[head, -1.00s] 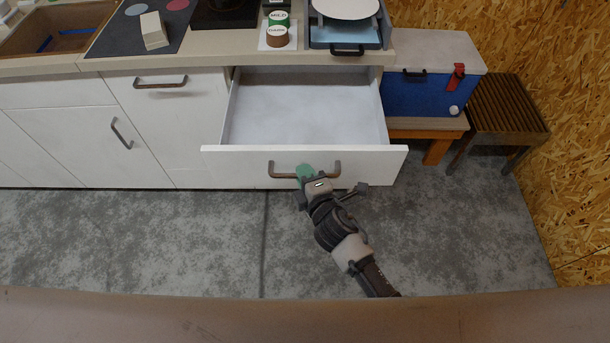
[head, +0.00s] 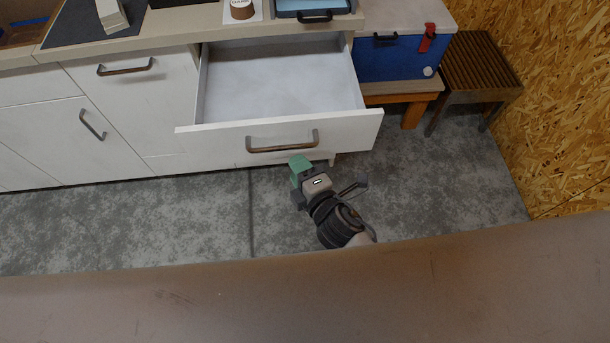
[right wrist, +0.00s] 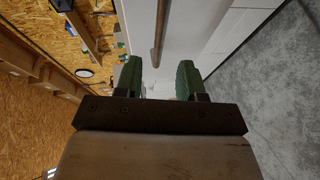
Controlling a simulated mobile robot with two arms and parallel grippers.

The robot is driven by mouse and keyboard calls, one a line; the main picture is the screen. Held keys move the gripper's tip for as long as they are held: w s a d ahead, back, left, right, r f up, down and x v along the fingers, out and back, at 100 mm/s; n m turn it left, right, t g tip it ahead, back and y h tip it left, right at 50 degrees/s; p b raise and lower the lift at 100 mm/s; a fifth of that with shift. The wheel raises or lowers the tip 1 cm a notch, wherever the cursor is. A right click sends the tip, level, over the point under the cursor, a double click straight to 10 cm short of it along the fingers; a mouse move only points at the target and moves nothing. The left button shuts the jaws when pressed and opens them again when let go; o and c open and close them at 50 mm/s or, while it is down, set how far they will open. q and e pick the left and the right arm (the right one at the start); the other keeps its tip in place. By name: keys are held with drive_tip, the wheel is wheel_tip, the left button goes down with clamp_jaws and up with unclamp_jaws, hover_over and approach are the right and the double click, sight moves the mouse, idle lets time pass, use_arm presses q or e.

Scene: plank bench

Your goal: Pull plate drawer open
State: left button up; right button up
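The drawer (head: 345,131) has a white front and stands pulled out, its pale inside empty. Its brown bar handle (head: 283,147) runs across the front. My right gripper (head: 299,164), with green fingertips, is just below and in front of the handle in the head view, apart from it. In the right wrist view the two green fingers (right wrist: 158,80) are spread with nothing between them, and the handle (right wrist: 159,30) shows beyond the tips. My left gripper is not in view.
A cupboard door (head: 70,130) and another handled front (head: 125,85) stand left of the drawer, shut. A blue box (head: 395,62) on a wooden bench and a slatted stool (head: 478,70) stand to the right. The grey floor (head: 440,190) in front is clear.

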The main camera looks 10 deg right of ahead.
drive_tip(key=shift+v, duration=1.45)
drive_tip(key=s+d+f+m+g+h, duration=0.1)
drive_tip(key=s+d+f+m+g, duration=0.15)
drive_tip(key=f, duration=0.55)
drive_tip(key=s+d+f+m+g+h, duration=0.2)
drive_tip(key=d+f+m, duration=0.1)
drive_tip(key=f, duration=0.5)
drive_tip(key=s+d+f+m+g+h, duration=0.1)
drive_tip(key=s+d+f+m+g, duration=0.15)
drive_tip(key=f, duration=0.55)
drive_tip(key=s+d+f+m+g+h, duration=0.1)
drive_tip(key=s+d+f+m+g, duration=0.2)
drive_tip(key=s+d+f+m, duration=0.2)
drive_tip(key=s+d+f+m+g+h, duration=0.1)
drive_tip(key=s+d+f+m+g, duration=0.2)
drive_tip(key=s+d+f+m, duration=0.3)
drive_tip(key=s+f, duration=0.3)
drive_tip(key=s, duration=0.3)
drive_tip(key=s+f, duration=0.2)
drive_tip(key=s, duration=0.5)
drive_tip(key=shift+s+f+g, duration=0.35)
drive_tip(key=shift+f+g, duration=0.05)
